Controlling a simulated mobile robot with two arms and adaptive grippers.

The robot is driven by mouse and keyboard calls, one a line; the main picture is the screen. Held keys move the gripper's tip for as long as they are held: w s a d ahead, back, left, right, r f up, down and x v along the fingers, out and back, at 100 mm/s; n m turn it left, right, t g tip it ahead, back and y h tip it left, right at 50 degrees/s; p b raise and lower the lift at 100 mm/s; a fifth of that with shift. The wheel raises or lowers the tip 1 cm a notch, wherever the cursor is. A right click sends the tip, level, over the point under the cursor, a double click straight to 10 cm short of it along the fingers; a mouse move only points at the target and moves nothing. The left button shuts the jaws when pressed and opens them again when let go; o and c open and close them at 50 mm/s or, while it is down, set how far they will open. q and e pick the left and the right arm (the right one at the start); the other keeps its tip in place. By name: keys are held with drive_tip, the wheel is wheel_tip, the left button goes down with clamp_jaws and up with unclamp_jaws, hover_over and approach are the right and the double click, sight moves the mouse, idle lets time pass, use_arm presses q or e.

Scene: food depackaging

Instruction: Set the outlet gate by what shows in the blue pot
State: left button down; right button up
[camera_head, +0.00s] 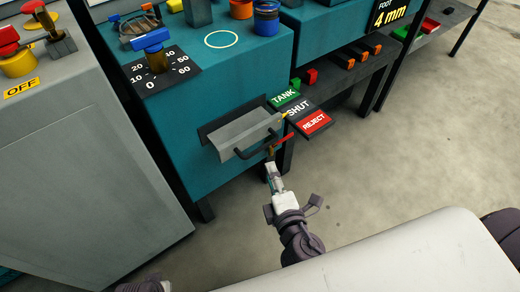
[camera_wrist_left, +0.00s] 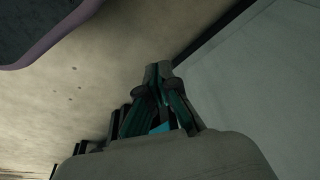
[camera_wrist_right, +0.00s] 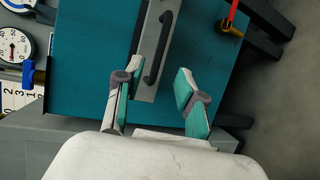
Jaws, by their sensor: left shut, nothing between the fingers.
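The blue pot (camera_head: 266,20) stands at the top of the teal machine in the head view. It shows a dark top and an orange band; I cannot tell what is inside. The grey outlet chute (camera_head: 245,135) has a black handle (camera_wrist_right: 160,50). Beside it is a red-handled gate lever (camera_head: 284,140), also in the right wrist view (camera_wrist_right: 232,18). The lever lies near the green TANK, black SHUT and red REJECT plates (camera_head: 299,111). My left gripper (camera_wrist_left: 158,75) is shut and empty, away from the machine.
A grey cabinet (camera_head: 85,165) marked OFF stands at left. A shelf with orange and red blocks (camera_head: 345,60) is behind the plates. Bare floor (camera_head: 430,130) lies to the right.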

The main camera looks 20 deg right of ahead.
sight(262, 147)
drive_tip(key=w, duration=0.3)
drive_tip(key=w+f, duration=0.1)
drive_tip(key=w, duration=0.3)
drive_tip(key=w+f, duration=0.1)
drive_tip(key=w, duration=0.2)
drive_tip(key=shift+w+d, duration=0.3)
drive_tip(key=shift+w, duration=0.05)
use_arm(q)
drive_tip(key=shift+s+f, duration=0.15)
drive_tip(key=shift+f, duration=0.5)
use_arm(e)
clamp_jaws()
